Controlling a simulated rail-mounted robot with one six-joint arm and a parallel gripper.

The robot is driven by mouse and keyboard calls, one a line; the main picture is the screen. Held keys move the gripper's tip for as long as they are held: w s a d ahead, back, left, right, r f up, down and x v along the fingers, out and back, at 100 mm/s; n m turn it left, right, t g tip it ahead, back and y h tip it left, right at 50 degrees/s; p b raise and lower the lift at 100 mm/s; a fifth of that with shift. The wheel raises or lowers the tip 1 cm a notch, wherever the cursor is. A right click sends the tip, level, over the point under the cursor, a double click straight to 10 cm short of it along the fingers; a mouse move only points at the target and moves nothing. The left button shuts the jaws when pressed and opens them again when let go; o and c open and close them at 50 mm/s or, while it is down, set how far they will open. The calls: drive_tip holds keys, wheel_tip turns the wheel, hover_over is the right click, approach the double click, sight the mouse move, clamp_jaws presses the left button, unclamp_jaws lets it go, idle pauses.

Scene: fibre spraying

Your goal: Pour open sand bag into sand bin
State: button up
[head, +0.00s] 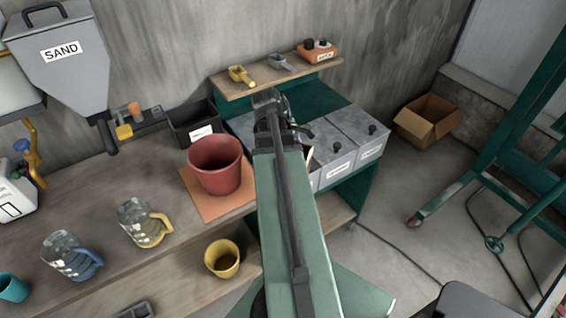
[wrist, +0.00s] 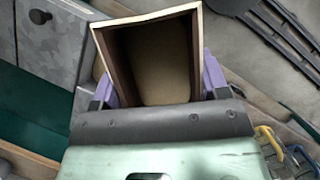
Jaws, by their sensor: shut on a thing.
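An open bag (wrist: 147,19) with a pale rim and brown inner walls is between the purple fingers of my gripper (wrist: 158,88) in the wrist view. The gripper is shut on it, and the mouth faces the camera. I cannot tell whether the tan surface inside is sand or bag wall. In the head view my arm hides the gripper and most of the bag. A grey hopper labelled SAND (head: 62,62) hangs at upper left, away from the bag. Grey lidded bins (head: 345,138) stand on a green bench beside my arm; their labels are too small to read.
A red bucket (head: 216,166) stands on an orange mat. A black tray (head: 195,125), glass jugs (head: 145,222) and a yellow pot (head: 222,259) are nearby. A shelf (head: 285,75) holds scoops. A cardboard box (head: 427,119) and a green frame (head: 500,150) stand right.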

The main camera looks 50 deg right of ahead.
drive_tip(key=w+d+f+b, duration=0.3)
drive_tip(key=w+d, duration=0.1)
drive_tip(key=d, duration=0.5)
drive_tip(key=w+d+f+n+b, duration=0.1)
drive_tip(key=w+d+f+b, duration=0.2)
drive_tip(key=d, duration=0.6)
drive_tip(key=w+d+f+b, duration=0.4)
drive_tip(key=w+d, duration=0.3)
drive_tip(key=d, duration=0.3)
drive_tip(key=shift+f+h, duration=0.2)
drive_tip(key=shift+h, duration=0.1)
drive_tip(key=a+h, duration=0.1)
drive_tip(key=h, duration=0.1)
drive_tip(key=s+a+t+h+b, duration=0.1)
drive_tip(key=a, duration=0.1)
drive_tip(key=s+a+t+h+b, duration=0.1)
drive_tip(key=h, duration=0.1)
drive_tip(key=shift+a+m+h, duration=0.2)
drive_tip(key=shift+m+h, duration=0.1)
drive_tip(key=shift+m, duration=0.1)
drive_tip(key=shift+s+a+f+t+h+b, duration=0.2)
drive_tip(key=shift+a+f+t+h+b, duration=0.25)
drive_tip(key=shift+b, duration=0.45)
drive_tip(key=shift+s+a+r+m+h+b, duration=0.1)
drive_tip(key=shift+a+r+m+h+b, duration=0.3)
drive_tip(key=shift+h, duration=0.45)
